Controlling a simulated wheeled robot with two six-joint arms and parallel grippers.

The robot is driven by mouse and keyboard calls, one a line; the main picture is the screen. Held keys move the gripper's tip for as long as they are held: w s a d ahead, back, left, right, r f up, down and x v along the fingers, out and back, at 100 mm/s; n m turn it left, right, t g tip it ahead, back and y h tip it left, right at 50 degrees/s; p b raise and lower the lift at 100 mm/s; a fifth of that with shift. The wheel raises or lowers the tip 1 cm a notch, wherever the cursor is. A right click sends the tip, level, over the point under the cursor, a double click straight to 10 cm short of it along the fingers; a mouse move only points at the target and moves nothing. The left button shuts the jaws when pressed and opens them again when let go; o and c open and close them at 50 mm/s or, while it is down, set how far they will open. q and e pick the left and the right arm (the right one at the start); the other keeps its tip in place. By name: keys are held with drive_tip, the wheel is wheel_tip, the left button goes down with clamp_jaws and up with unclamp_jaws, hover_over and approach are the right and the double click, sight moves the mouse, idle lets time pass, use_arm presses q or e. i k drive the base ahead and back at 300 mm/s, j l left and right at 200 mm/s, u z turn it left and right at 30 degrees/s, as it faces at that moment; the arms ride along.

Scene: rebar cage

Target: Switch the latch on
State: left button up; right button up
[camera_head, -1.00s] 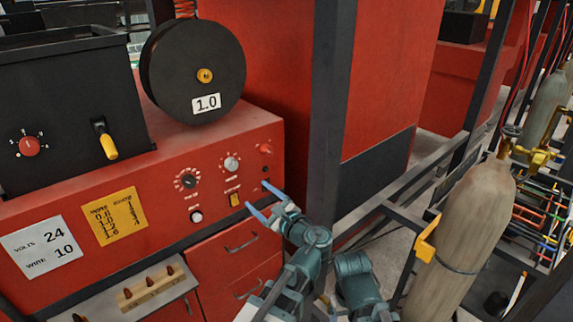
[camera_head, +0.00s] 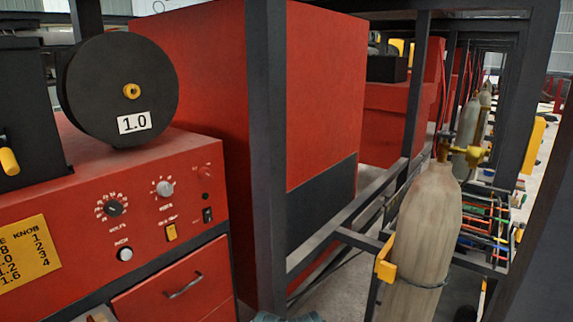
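I cannot tell for sure which part is the latch. A black box (camera_head: 28,125), cut off by the left edge, has a yellow-handled lever (camera_head: 9,160) pointing down. The red machine's front panel (camera_head: 80,205) carries a small yellow switch (camera_head: 171,232) and, to its right, a small dark switch (camera_head: 207,215) with a lighter mark. Their on or off positions are too small to read. Neither gripper is in view. Only a bit of my teal arm shows at the bottom edge.
A black wire spool (camera_head: 105,90) marked 1.0 stands on the machine. Two dials (camera_head: 114,208) and a white button (camera_head: 125,254) are on the panel. A dark post (camera_head: 266,150) stands to the right.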

sight(208, 215)
drive_tip(key=i+u, duration=0.1)
drive_tip(key=i, duration=0.35)
drive_tip(key=u, duration=1.65)
